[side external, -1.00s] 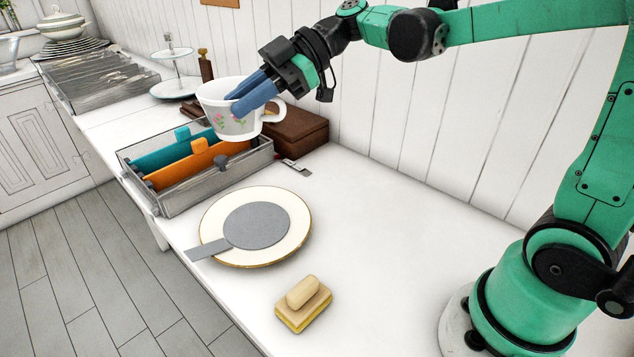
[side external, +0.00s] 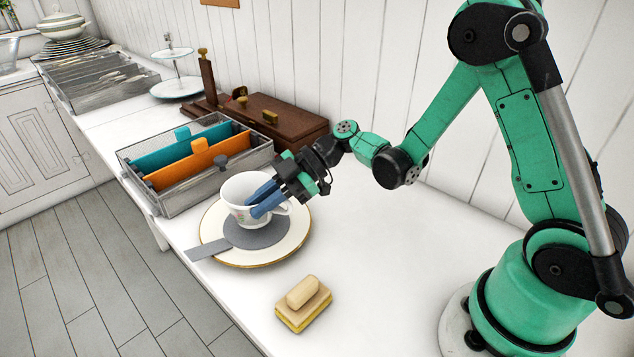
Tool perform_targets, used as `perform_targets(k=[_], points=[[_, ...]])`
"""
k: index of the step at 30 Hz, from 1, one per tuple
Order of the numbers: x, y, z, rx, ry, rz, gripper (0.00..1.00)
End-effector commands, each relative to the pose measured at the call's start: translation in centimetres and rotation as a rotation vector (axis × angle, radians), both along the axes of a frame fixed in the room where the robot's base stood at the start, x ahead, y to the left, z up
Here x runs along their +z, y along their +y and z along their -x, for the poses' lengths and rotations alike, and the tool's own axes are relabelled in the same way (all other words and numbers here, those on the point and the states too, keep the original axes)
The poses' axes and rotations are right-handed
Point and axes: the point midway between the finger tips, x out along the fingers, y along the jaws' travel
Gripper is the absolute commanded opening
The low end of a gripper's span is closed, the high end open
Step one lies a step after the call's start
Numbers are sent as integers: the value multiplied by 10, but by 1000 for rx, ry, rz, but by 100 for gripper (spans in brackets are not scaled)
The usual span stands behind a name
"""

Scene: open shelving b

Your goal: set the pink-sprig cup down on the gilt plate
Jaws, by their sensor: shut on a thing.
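The pink-sprig cup (side external: 236,193) is white, upright and low over the gilt plate (side external: 220,257). Its base appears at the grey disc (side external: 262,238) on the plate; I cannot tell whether it touches. My gripper (side external: 262,200) is shut on the cup, its blue fingers at the wall on the handle side. The fingers hide part of the cup and its sprig. The plate is white with a gold rim and lies flat on the counter. The grey disc has a flat tab (side external: 208,250) reaching past the plate's left rim.
A sponge with a beige block on it (side external: 304,302) lies in front of the plate. A grey divided box (side external: 196,193) with teal and orange dividers stands behind it. A brown wooden box (side external: 270,120) is farther back. The counter right of the plate is clear.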

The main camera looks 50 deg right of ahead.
Motion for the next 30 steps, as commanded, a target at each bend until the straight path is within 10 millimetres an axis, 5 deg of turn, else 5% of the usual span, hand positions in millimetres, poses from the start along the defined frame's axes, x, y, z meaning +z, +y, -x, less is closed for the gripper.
perform_targets(k=[18,19,22,30], points=[[-17,0,0,0,0,0,0],[-16,0,0,0,0,0,21],[-16,0,0,0,0,0,45],[-16,0,0,0,0,0,45]])
